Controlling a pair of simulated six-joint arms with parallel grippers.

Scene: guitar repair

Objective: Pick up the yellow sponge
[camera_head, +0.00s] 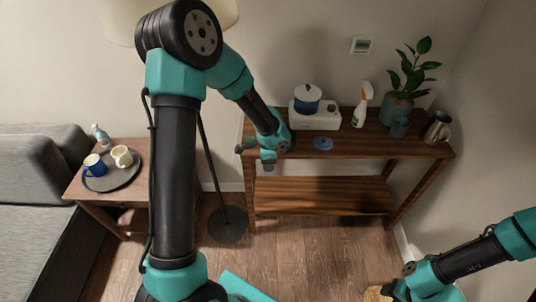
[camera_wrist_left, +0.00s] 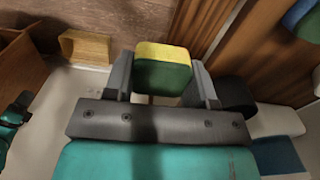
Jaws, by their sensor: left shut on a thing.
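The yellow sponge (camera_wrist_left: 162,66) has a yellow top and a dark green lower part. It sits between the two fingers of my left gripper (camera_wrist_left: 162,78) in the left wrist view, and the gripper is shut on it. In the head view my left gripper (camera_head: 268,157) is at the left end of the wooden console table (camera_head: 362,151). The sponge cannot be made out in the head view. My right gripper (camera_head: 392,291) is low at the right, near the bottom edge; its fingers are too unclear to read.
The console table holds a white appliance with a blue pot (camera_head: 307,98), a spray bottle (camera_head: 362,105), a blue disc (camera_head: 323,143), a plant (camera_head: 410,75) and a metal pitcher (camera_head: 437,128). A side table with a tray (camera_head: 118,178) and mugs stands left. A tan box (camera_wrist_left: 86,47) is below.

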